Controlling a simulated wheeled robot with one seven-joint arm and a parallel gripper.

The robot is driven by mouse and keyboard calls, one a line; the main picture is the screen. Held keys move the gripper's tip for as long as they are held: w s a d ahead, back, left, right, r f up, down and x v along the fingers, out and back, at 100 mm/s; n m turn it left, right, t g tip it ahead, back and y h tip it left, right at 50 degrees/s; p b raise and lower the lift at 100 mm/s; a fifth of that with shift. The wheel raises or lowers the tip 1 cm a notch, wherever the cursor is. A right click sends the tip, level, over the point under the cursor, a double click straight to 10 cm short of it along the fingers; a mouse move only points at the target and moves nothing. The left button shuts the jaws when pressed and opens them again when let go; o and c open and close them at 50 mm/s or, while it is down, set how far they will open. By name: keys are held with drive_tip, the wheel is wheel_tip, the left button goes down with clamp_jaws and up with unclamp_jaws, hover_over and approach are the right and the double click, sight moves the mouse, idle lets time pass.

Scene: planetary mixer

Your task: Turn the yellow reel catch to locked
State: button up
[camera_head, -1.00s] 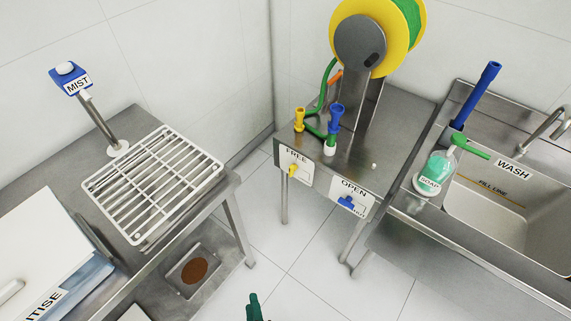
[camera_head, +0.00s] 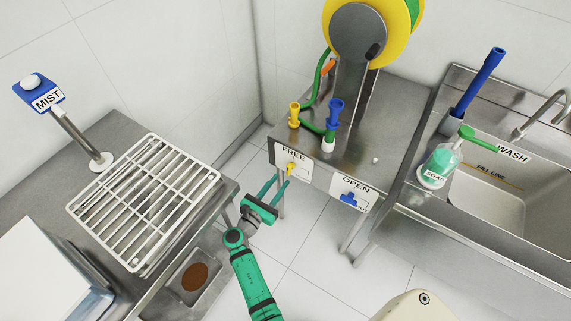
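The yellow catch (camera_head: 290,168) sits on a white plate marked FREE (camera_head: 291,154), on the front edge of the steel reel stand (camera_head: 390,115). The yellow reel (camera_head: 400,40) with green hose stands above it. My gripper (camera_head: 281,180) is in front of the stand, just left of and below the yellow catch in the picture. Its two green fingers are apart with nothing between them. I see no contact with the catch, and I cannot tell the depth gap.
A blue valve handle (camera_head: 350,198) sits on the OPEN plate (camera_head: 354,187) to the right. A yellow nozzle (camera_head: 294,113) and a blue nozzle (camera_head: 335,113) stand above. The rack table (camera_head: 115,140) is left and the sink (camera_head: 490,200) right. Floor shows between.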

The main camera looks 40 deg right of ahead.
sight(287, 169)
drive_tip(key=x, duration=0.4)
drive_tip(key=r+x, duration=0.1)
drive_tip(key=x, duration=0.1)
drive_tip(key=shift+w, duration=0.15)
drive_tip(key=shift+w+d, duration=0.3)
drive_tip(key=shift+d, duration=0.6)
clamp_jaws()
